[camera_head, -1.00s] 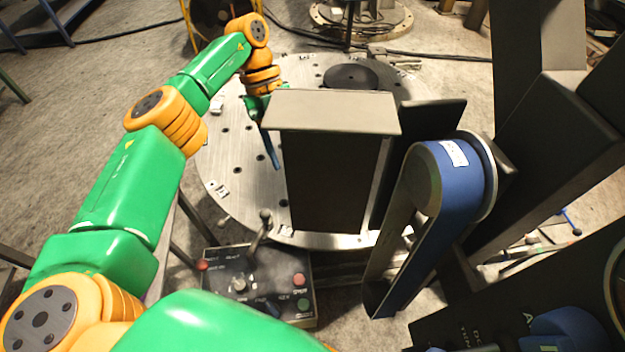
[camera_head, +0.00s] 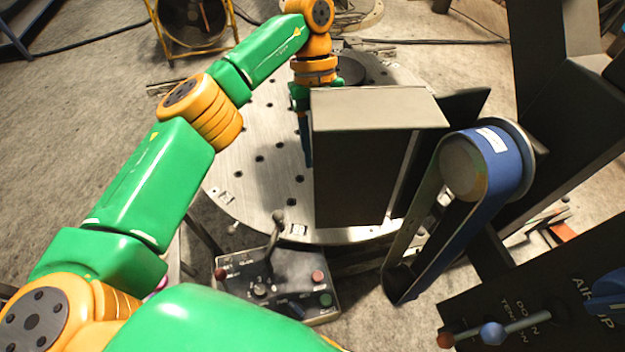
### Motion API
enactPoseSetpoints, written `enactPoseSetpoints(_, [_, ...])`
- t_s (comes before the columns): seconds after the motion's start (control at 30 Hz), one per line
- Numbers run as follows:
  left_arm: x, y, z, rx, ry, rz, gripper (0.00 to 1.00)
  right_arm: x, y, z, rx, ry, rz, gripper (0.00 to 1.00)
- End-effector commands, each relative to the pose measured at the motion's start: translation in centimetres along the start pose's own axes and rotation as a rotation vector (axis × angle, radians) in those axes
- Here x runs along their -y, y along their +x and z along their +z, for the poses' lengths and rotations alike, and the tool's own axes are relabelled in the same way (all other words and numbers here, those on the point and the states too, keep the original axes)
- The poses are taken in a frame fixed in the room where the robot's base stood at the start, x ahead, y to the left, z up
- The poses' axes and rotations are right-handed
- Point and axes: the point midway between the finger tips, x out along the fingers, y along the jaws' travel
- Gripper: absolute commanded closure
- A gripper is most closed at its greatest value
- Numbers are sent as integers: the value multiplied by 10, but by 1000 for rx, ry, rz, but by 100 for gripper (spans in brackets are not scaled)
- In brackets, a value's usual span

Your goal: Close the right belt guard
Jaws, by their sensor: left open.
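The right belt guard appears to be the dark box-shaped cover with a grey top (camera_head: 365,165). It stands to the left of the blue belt (camera_head: 470,215), which runs exposed over its round pulley. A gap lies between the cover and the belt. My left gripper (camera_head: 307,152) is beside the cover's left side, its dark fingers pointing down. The fingers are open and hold nothing visible. They look very close to the cover's left edge, but I cannot tell whether they touch it. My right gripper is out of view.
A round metal plate with holes (camera_head: 255,165) lies behind and left of the cover. A control box with a lever (camera_head: 285,275) is in front. A dark panel with a lever (camera_head: 530,310) is at lower right. Dark beams (camera_head: 560,140) stand on the right.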

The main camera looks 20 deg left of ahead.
Motion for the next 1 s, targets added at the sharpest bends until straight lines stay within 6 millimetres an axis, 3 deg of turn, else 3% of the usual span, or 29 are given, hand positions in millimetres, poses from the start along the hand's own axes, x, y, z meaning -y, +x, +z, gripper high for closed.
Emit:
enactPoseSetpoints(0.17, [1, 26, -1, -4, 7, 1, 55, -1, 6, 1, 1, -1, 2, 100])
enactPoseSetpoints(0.4, [0, 62, -2, -2, 3, 3, 55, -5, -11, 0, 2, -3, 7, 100])
enactPoseSetpoints(0.7, [1, 71, -1, 0, 3, 1, 55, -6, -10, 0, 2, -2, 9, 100])
enactPoseSetpoints(0.87, [0, 71, -1, 0, 3, 1, 98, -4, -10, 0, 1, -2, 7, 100])
enactPoseSetpoints(1.0, [0, 71, -1, 0, 3, 1, 100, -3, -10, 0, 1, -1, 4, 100])
